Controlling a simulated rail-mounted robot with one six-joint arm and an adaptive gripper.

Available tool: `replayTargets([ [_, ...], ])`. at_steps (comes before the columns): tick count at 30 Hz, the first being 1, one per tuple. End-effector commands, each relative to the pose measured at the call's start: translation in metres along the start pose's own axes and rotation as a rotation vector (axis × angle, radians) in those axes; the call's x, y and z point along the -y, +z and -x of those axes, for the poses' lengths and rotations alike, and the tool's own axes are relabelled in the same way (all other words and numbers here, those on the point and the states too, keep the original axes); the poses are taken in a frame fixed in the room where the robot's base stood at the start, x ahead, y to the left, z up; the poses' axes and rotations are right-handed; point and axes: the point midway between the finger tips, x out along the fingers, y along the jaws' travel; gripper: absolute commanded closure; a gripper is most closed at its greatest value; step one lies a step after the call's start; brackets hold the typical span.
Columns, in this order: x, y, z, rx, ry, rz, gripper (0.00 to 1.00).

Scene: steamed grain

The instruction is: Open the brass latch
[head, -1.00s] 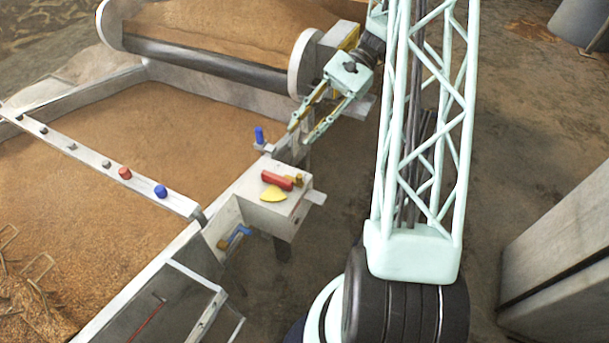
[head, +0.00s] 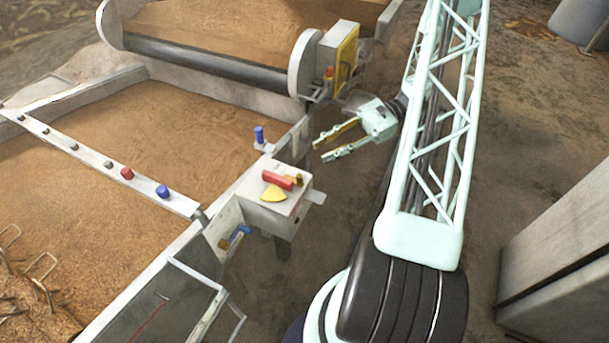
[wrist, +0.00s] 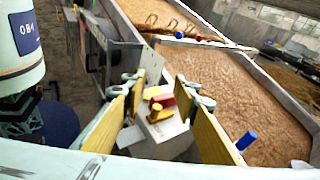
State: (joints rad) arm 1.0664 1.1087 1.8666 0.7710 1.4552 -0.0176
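A pale box (head: 267,214) stands at the corner of the grain bed. On its top are a red bar (head: 277,180), a yellow wedge (head: 273,194) and a small brass-coloured knob (head: 298,180). Lower on the side panel is another brass-coloured piece (head: 224,243) beside a blue handle (head: 239,234). I cannot tell which is the latch. My gripper (head: 320,149) is open and empty, right of and beyond the box, apart from it. In the wrist view, the box (wrist: 163,132) and red bar (wrist: 160,100) appear between my open fingers (wrist: 163,88).
A large roller (head: 205,65) crosses the far end of the grain bed (head: 130,130). A blue peg (head: 259,135) stands on the bed's edge near the box. A rail (head: 90,155) with red and blue knobs crosses the bed. Bare floor lies right of the box.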

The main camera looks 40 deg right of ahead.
Motion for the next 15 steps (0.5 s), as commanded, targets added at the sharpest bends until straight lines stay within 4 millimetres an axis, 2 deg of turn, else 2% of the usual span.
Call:
replayTargets([
  [15,-0.024,-0.072,0.021,0.12,-0.182,-0.104,0.73],
])
